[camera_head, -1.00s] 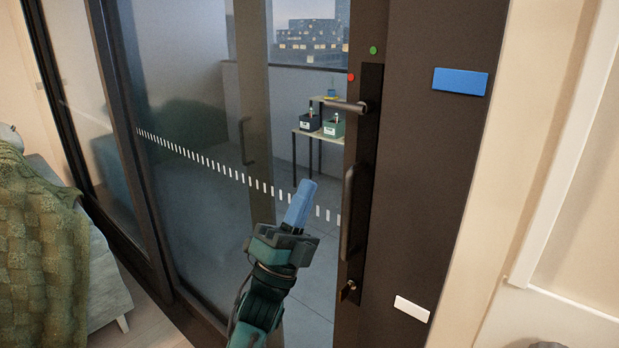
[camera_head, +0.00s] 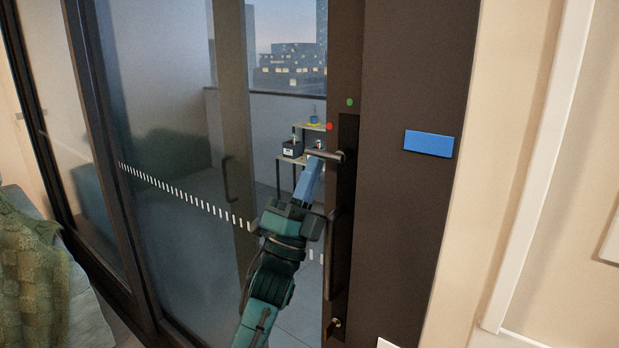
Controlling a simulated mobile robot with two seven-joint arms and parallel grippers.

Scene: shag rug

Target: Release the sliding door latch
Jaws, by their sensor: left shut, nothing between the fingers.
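The sliding door has a dark frame and a glass pane (camera_head: 180,120). Its latch lever (camera_head: 326,155) sticks out to the left from a black plate on the door's edge stile, roughly level. A red dot (camera_head: 329,126) and a green dot (camera_head: 349,102) sit above the lever. My left gripper (camera_head: 312,166) is shut and empty, its blue fingers pointing up with the tips at the lever's underside near its left part. I cannot tell whether they touch it. My right gripper is out of view.
A long vertical pull handle (camera_head: 333,255) and a key in a lock (camera_head: 335,323) are below the lever. A blue plate (camera_head: 429,144) is on the dark panel. A green blanket (camera_head: 35,290) lies at the left.

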